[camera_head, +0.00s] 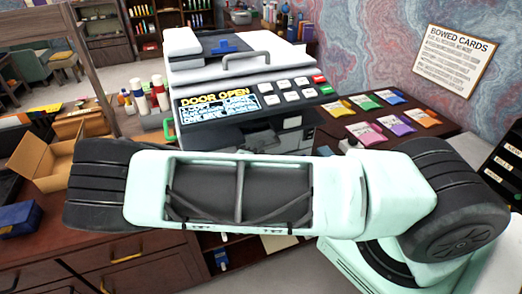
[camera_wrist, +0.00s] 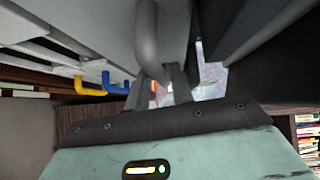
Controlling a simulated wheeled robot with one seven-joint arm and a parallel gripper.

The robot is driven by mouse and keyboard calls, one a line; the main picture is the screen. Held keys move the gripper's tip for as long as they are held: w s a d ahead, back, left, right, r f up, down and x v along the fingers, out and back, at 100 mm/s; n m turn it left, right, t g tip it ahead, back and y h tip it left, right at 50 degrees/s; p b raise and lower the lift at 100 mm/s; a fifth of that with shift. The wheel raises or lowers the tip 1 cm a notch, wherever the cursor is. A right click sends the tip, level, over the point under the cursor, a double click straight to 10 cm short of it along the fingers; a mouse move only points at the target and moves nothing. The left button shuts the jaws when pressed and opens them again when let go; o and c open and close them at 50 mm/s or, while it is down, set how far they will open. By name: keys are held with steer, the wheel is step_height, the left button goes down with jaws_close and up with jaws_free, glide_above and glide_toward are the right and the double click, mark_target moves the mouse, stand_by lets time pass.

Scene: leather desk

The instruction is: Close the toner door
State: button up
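A white and dark copier (camera_head: 240,75) stands on the desk, and its blue screen (camera_head: 218,107) reads "DOOR OPEN". My mint arm crosses in front of its lower front, so the toner door is not clearly seen in the head view. My gripper is hidden there. In the wrist view my gripper (camera_wrist: 160,80) shows as two grey fingers that lean toward each other at the tips. A thick grey curved bar (camera_wrist: 147,35) comes down right at the fingertips. Whether they touch or hold it cannot be told. Light panels of a machine lie at the left.
Yellow (camera_wrist: 88,86) and blue (camera_wrist: 114,85) bent handles stick out left of the fingers. Colourful packets (camera_head: 370,133) lie right of the copier. An open cardboard box (camera_head: 45,160), bottles (camera_head: 150,95) and a blue box (camera_head: 18,218) stand at the left.

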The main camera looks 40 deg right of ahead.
steer(key=f+b+v, duration=0.1)
steer(key=b+v, duration=0.3)
steer(key=v, duration=1.1)
steer(key=shift+s+a+r+b, duration=0.2)
steer(key=shift+a+r+b, duration=0.1)
steer(key=shift+r, duration=0.25)
